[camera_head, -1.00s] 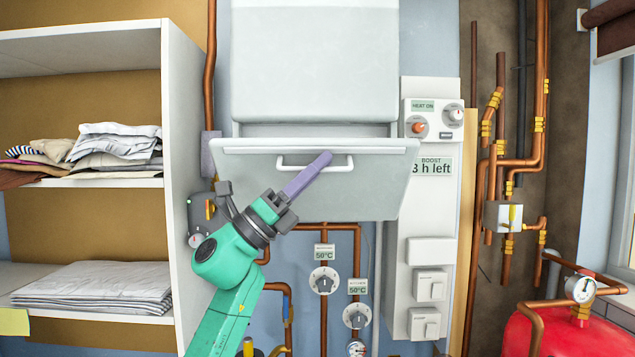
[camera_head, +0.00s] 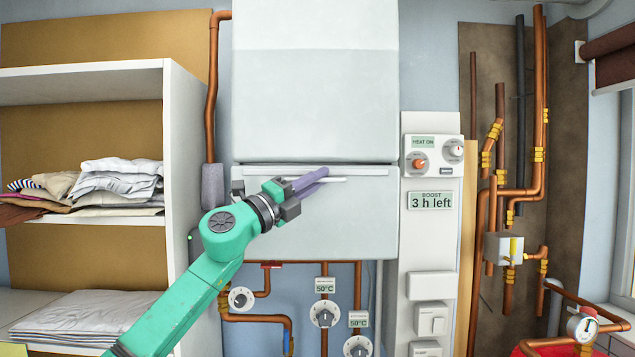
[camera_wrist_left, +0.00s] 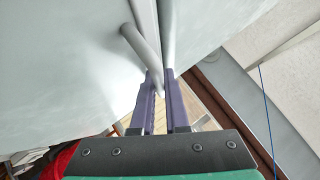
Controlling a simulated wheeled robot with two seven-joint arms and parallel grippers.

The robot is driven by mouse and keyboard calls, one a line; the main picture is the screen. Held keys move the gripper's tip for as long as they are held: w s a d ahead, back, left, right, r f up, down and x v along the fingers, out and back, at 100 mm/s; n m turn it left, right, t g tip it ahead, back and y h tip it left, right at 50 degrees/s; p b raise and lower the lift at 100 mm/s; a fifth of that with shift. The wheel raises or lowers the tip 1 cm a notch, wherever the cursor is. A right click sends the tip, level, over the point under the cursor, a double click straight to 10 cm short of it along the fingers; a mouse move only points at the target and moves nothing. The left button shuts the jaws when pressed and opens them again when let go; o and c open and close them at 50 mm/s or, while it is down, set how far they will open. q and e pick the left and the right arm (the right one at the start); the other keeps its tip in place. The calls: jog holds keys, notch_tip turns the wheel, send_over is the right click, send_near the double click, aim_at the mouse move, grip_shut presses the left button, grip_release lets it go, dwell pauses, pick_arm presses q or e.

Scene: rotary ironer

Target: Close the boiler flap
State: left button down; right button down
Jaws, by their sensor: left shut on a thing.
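The white boiler (camera_head: 315,80) hangs on the wall in the middle of the head view. Its flap (camera_head: 345,225) is the lower front panel and stands upright, nearly in line with the body above; a thin dark seam runs along its top edge. I cannot tell whether it is fully flush. My left gripper (camera_head: 318,178) is at the flap's white bar handle (camera_head: 335,181), its purple fingers shut on it. In the left wrist view the handle (camera_wrist_left: 140,50) runs down between the fingers (camera_wrist_left: 161,95). My right gripper is not in view.
A white shelf unit (camera_head: 180,150) with folded laundry stands on the left. A white control panel (camera_head: 432,230) with knobs is close on the right. Copper pipes and dials (camera_head: 325,313) are below the boiler. A red tank with a gauge (camera_head: 582,325) is at the lower right.

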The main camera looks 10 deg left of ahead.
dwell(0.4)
pick_arm(q)
jog(key=c, duration=1.2)
grip_release()
jog(key=shift+f, duration=0.1)
jog(key=shift+s+a+f+b, duration=0.2)
jog(key=shift+b, duration=0.15)
jog(key=b+v, duration=0.7)
jog(key=v, duration=0.7)
jog(key=shift+r+b, duration=0.25)
jog(key=shift+b, duration=0.15)
